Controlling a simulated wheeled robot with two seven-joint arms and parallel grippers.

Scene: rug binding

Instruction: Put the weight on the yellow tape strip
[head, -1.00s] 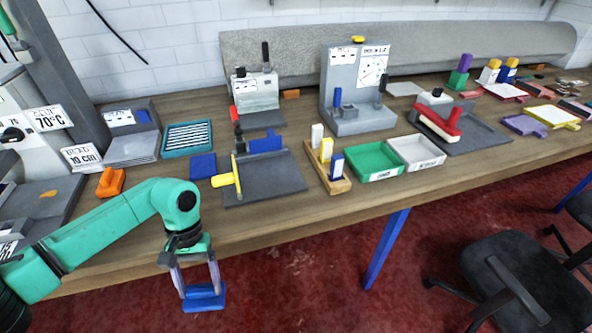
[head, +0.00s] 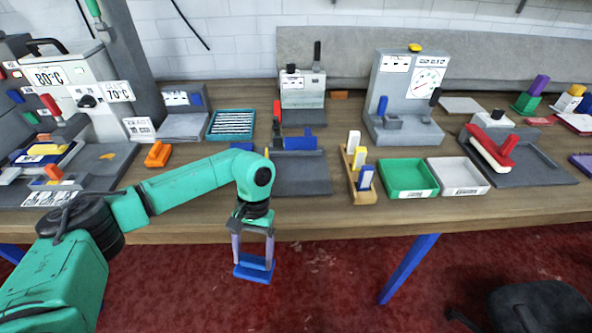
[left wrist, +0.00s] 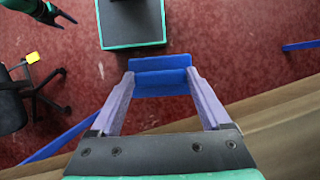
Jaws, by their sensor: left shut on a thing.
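My left gripper (head: 254,258) is shut on a blue block with a flat base (head: 253,272), which I take for the weight. It holds it in the air in front of the table's front edge, over the red floor. The left wrist view shows the blue block (left wrist: 161,84) between the two fingertips. A yellow strip (head: 46,149) lies on the machine at the far left, well away from the gripper; I cannot tell if it is tape. Green and dark arm parts, seemingly of my right arm, show in the left wrist view's upper left corner; the jaw state is unclear.
A wooden rack with blocks (head: 354,186), a green tray (head: 408,194) and a white tray (head: 458,190) stand near the front edge. An orange tool (head: 158,154) lies behind my left arm. A chair (head: 540,306) stands at lower right. Table front between gripper and rack is clear.

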